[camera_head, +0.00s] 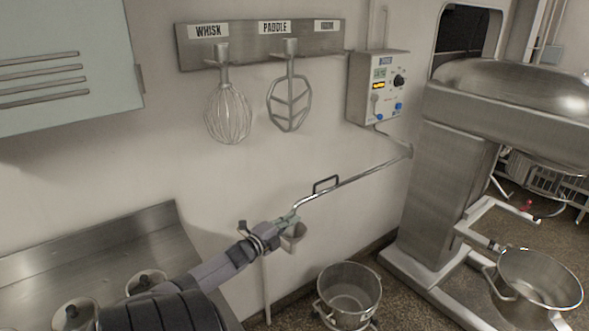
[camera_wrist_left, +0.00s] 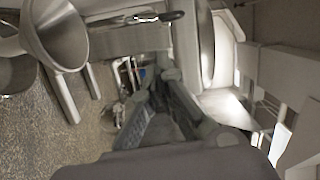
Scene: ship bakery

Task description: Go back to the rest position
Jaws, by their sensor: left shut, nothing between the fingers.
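My left arm comes in from the lower left in the head view and reaches toward the wall. My left gripper (camera_head: 290,218) is shut and empty, close to the near end of a metal pipe. A small metal cup-like piece (camera_head: 294,238) shows just below its fingers. In the left wrist view the gripper fingers (camera_wrist_left: 160,85) run away from the camera, close together. My right gripper is not in view.
A whisk (camera_head: 228,113) and a paddle (camera_head: 289,100) hang from a labelled wall rack (camera_head: 262,42). A control box (camera_head: 378,87) and a large mixer (camera_head: 447,180) stand right. A bucket (camera_head: 349,292) is on the floor; a mixing bowl (camera_head: 540,278) is at the mixer. A steel counter (camera_head: 95,258) is left.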

